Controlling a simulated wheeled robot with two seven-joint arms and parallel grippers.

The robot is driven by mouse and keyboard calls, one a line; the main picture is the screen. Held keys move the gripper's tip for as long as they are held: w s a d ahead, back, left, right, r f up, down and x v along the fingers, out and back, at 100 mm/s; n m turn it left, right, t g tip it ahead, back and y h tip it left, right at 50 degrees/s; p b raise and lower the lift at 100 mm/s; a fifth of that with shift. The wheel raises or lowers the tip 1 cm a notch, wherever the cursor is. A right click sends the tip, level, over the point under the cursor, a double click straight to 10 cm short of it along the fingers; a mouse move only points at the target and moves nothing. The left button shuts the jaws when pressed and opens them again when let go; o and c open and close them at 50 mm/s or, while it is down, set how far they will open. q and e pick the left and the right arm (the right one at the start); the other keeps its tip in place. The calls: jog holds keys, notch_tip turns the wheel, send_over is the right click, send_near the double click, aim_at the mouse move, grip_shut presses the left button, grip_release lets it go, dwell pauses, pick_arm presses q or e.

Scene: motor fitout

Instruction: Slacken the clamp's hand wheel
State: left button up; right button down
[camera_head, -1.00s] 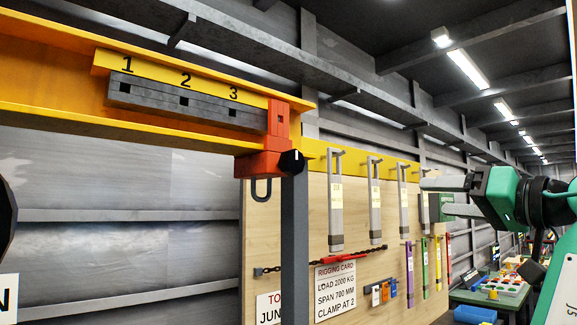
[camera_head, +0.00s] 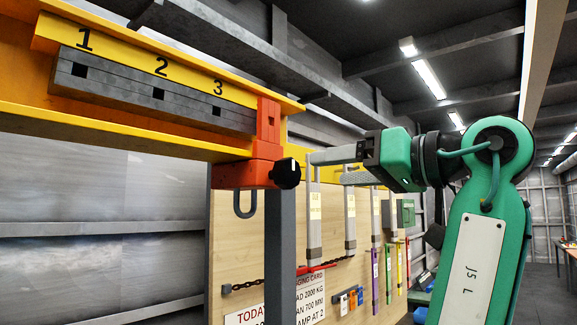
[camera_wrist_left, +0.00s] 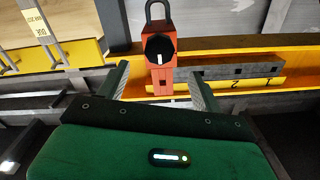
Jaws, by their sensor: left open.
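The clamp (camera_head: 262,150) is a red-orange block on the end of the yellow beam, just right of the number 3, with a dark hook loop below. Its hand wheel (camera_head: 287,173) is a black knob with a white mark, facing my left gripper (camera_head: 328,168). That gripper is open and empty, a short gap right of the wheel, with its fingers pointing at it. The left wrist view shows the scene upside down: the hand wheel (camera_wrist_left: 159,48) lies ahead, roughly centred between the spread fingers (camera_wrist_left: 160,82). Nothing is between them. My right gripper is out of view.
The yellow beam (camera_head: 120,122) carries a grey bar (camera_head: 150,92) with square holes under numbers 1 to 3. A grey post (camera_head: 279,260) stands below the clamp. Behind is a wooden board (camera_head: 232,265) with hanging tools and a rigging card (camera_head: 310,297).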

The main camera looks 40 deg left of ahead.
aim_at(293, 174)
pick_arm(q)
jog(key=a, duration=0.1)
jog(key=a+p, duration=0.1)
jog(key=a, duration=0.3)
jog(key=shift+w+r+p, duration=0.15)
jog(key=shift+w+p, duration=0.1)
jog(key=shift+p, duration=0.1)
jog(key=a+p, duration=0.2)
jog(key=a, duration=0.3)
jog(key=shift+w+a, duration=0.1)
jog(key=shift+w, duration=0.05)
jog(key=shift+a+f, duration=0.3)
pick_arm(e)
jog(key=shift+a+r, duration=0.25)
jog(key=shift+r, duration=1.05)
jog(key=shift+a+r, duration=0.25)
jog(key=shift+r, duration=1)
pick_arm(q)
jog(key=c, duration=1)
